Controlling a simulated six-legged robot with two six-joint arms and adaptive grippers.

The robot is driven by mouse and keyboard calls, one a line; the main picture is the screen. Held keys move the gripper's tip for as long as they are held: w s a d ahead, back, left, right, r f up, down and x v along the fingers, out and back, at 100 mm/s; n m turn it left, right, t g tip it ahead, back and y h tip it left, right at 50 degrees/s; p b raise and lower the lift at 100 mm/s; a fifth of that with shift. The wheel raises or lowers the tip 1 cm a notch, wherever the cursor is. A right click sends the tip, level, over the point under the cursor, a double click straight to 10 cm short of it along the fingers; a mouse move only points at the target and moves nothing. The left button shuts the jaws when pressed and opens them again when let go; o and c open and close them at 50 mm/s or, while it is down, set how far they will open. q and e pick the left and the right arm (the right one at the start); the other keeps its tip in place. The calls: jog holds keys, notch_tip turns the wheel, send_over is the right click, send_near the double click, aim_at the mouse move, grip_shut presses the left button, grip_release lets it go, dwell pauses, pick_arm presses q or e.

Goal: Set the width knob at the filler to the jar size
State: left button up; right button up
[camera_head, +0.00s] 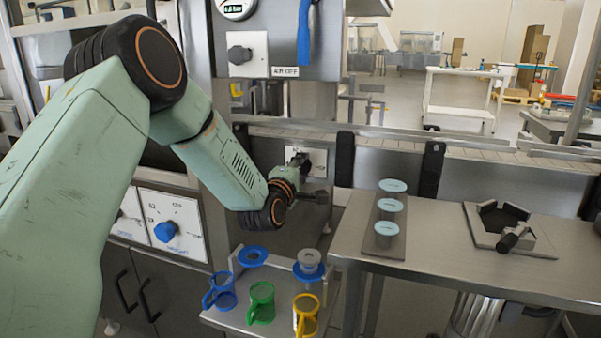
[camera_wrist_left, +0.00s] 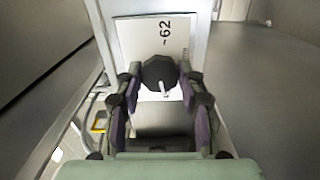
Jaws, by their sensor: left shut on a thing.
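The width knob is a dark round knob (camera_wrist_left: 158,72) on a white plate (camera_wrist_left: 126,40) in the left wrist view. A light pointer mark shows on its face, aimed toward the bottom of the picture. The number 62 is printed sideways on the plate. My left gripper (camera_wrist_left: 157,88) is shut on the knob, one finger on each side. In the head view my left gripper (camera_head: 306,176) is at the plate (camera_head: 319,157) on the steel filler front; the gripper mostly hides the knob there. My right gripper is not in view.
Several jugs and funnels stand on a low shelf, including a green jug (camera_head: 261,302). Three pale-blue-topped jars (camera_head: 391,205) stand on a steel table (camera_head: 440,247) to the right, beside a black clamp fixture (camera_head: 505,225). A blue knob (camera_head: 166,231) is on the left panel.

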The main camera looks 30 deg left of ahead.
pick_arm(q)
jog(key=shift+r, duration=0.1)
dwell(0.5)
jog(key=o, duration=1.2)
jog(key=shift+w+d, duration=0.1)
jog(key=shift+c, duration=0.2)
jog(key=shift+s+n, duration=0.3)
jog(key=shift+s, duration=0.1)
jog(key=v, duration=1.1)
jog(key=shift+s, duration=0.15)
jog(key=shift+s, duration=0.1)
